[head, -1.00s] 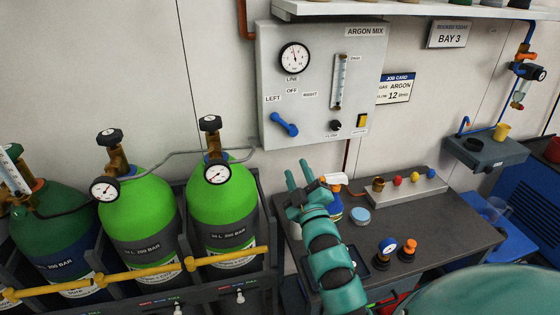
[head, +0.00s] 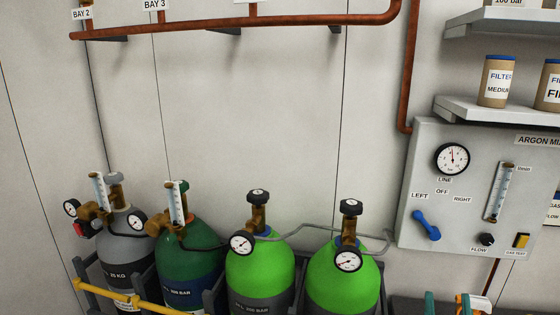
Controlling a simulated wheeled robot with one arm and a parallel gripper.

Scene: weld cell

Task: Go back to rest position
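The teal fingertips of my gripper (head: 445,304) show at the bottom right edge of the head view. They stand apart with nothing visible between them, so my gripper looks open. It is below the argon mix panel (head: 405,235) and not touching it. The rest of my gripper and my arm are out of the picture. On the panel, a blue lever (head: 427,226) slants from upper left to lower right under the LEFT label. The panel also has a round gauge (head: 451,159), a flow tube (head: 498,192) and a black flow knob (head: 486,240).
A copper pipe (head: 300,24) runs above. Shelves (head: 472,112) with filter jars (head: 497,82) jut out at upper right.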

